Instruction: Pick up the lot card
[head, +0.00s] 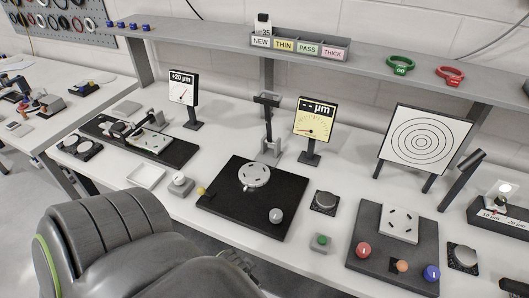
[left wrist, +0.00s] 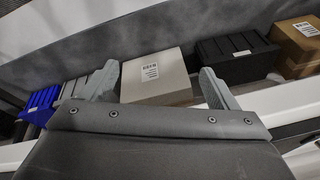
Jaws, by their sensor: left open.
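I cannot make out a lot card for certain in either view. In the head view, a small white item with a dark top and "35" on it (head: 263,29) stands upright at the left end of the labelled rack (head: 301,53) on the shelf; I cannot tell if it is a card. The rack's sections read NEW, THIN, PASS and THICK. My left gripper (left wrist: 158,68) shows in the left wrist view, its two grey fingers spread apart with nothing between them. It is not seen in the head view. My right gripper is in neither view.
The bench holds a black plate with a round disc (head: 254,174), dial displays (head: 314,121), a ringed target board (head: 425,139), a grey plate with coloured knobs (head: 387,268) and a white tray (head: 146,176). Beyond my left fingers stand a labelled carton (left wrist: 155,80) and a black bin (left wrist: 236,62).

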